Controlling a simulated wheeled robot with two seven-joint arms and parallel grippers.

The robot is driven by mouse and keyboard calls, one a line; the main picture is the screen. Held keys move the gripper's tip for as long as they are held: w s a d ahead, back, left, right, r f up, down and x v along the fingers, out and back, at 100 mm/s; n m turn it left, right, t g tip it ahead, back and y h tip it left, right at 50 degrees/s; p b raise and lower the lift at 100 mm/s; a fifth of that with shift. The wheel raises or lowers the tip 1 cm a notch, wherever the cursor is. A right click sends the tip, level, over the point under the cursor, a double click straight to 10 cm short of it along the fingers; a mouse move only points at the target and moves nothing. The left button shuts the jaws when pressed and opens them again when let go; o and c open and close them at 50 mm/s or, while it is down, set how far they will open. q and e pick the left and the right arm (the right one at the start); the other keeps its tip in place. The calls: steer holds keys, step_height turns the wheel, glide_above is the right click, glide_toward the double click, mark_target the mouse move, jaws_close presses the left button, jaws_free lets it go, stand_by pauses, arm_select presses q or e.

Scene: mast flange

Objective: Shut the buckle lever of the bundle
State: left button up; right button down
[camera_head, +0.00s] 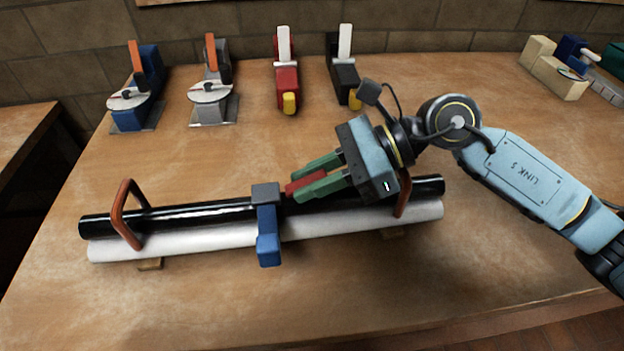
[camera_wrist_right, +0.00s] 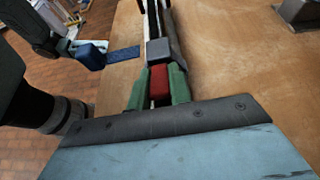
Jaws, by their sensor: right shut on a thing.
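The bundle is a black pipe (camera_head: 190,217) lying against a white pipe (camera_head: 340,222). A band with a grey buckle block (camera_head: 265,193) and a blue end (camera_head: 268,249) crosses its middle. A red lever (camera_head: 303,182) extends right from the grey block, just above the pipes. My right gripper (camera_head: 299,182) has its green fingers shut on the red lever from the right. In the right wrist view the red lever (camera_wrist_right: 160,82) sits between the green fingers, directly behind the grey block (camera_wrist_right: 158,52). The fingers hide part of it.
Orange handles (camera_head: 122,212) arch over both ends of the bundle. Several clamp-like devices, one of them with a red body (camera_head: 287,82), stand along the table's back edge. Beige and blue blocks (camera_head: 552,72) sit at the back right. The table's front is clear.

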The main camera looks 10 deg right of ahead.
mark_target(313, 178)
stand_by(0.3)
steer(key=c, duration=1.3)
jaws_free()
arm_select(q)
steer(key=shift+r, duration=0.1)
arm_select(e)
steer(key=shift+r, duration=0.1)
steer(key=shift+r, duration=0.3)
arm_select(q)
steer(key=s+a+f+p, duration=0.2)
steer(key=a+f, duration=0.1)
steer(key=f, duration=0.2)
steer(key=shift+a+f, duration=0.15)
steer(key=shift+f, duration=0.05)
arm_select(e)
step_height(313, 178, up, 9)
steer(key=shift+r, duration=0.1)
